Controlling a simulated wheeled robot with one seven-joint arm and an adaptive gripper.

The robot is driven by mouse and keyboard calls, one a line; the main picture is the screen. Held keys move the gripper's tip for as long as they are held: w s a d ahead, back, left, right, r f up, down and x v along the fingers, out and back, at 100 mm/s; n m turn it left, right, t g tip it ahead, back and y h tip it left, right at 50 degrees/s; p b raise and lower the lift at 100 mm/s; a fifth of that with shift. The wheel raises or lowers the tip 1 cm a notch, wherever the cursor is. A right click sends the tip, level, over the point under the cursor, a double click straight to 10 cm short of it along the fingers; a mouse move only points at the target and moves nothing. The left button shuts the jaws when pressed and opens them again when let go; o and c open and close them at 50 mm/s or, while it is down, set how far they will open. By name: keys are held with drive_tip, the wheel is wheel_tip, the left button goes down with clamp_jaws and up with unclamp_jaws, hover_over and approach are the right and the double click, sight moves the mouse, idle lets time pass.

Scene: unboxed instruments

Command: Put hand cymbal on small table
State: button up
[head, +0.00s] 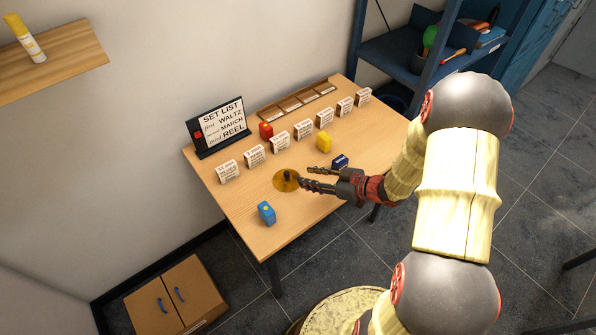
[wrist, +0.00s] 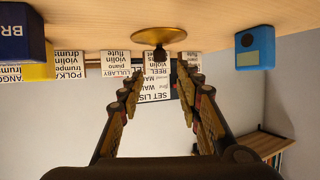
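The hand cymbal (head: 281,184) is a brass-coloured disc with a dark knob on top. It lies flat on the wooden table (head: 236,203), toward its front left part. The wrist view is upside down; there the cymbal (wrist: 150,34) sits beyond my fingertips, knob facing into the gap. My gripper (head: 306,177) reaches in from the right, low over the table. Its fingers are spread with nothing between them in the wrist view (wrist: 160,82). I cannot tell whether a fingertip touches the knob. No separate small table is clearly identifiable.
A blue box (head: 266,213) stands left of the cymbal, a dark blue box (head: 340,161) near my gripper. Yellow (head: 324,142) and red (head: 266,130) items, several white cards (head: 280,143) and a set list sign (head: 221,125) stand behind.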

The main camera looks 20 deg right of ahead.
drive_tip(key=shift+v, duration=1)
drive_tip(key=shift+d+r, duration=0.2)
drive_tip(key=w+d+r+m+h, duration=0.1)
drive_tip(key=w+d+r+h, duration=0.25)
drive_tip(key=r, duration=0.35)
drive_tip(key=w+d+r+m+h, duration=0.1)
drive_tip(key=w+d+r+h, duration=0.3)
drive_tip(key=r, duration=0.3)
drive_tip(key=s+r+m+h, duration=0.3)
drive_tip(key=s+r+h, duration=0.1)
drive_tip(key=s+r, duration=0.25)
drive_tip(key=s+a+r+m+g+y, duration=0.1)
drive_tip(key=s+a+r+g, duration=0.1)
drive_tip(key=s+a, duration=0.5)
drive_tip(key=s+a+r+m+g+y, duration=0.1)
drive_tip(key=s+a, duration=0.6)
drive_tip(key=s, duration=0.9)
wheel_tip(320, 180, up, 3)
drive_tip(key=shift+a+f+m+g+y, duration=0.2)
drive_tip(key=shift+a+m+g+y, duration=0.25)
drive_tip(key=shift+g, duration=0.45)
drive_tip(key=shift+d, duration=0.2)
drive_tip(key=shift+c, duration=0.5)
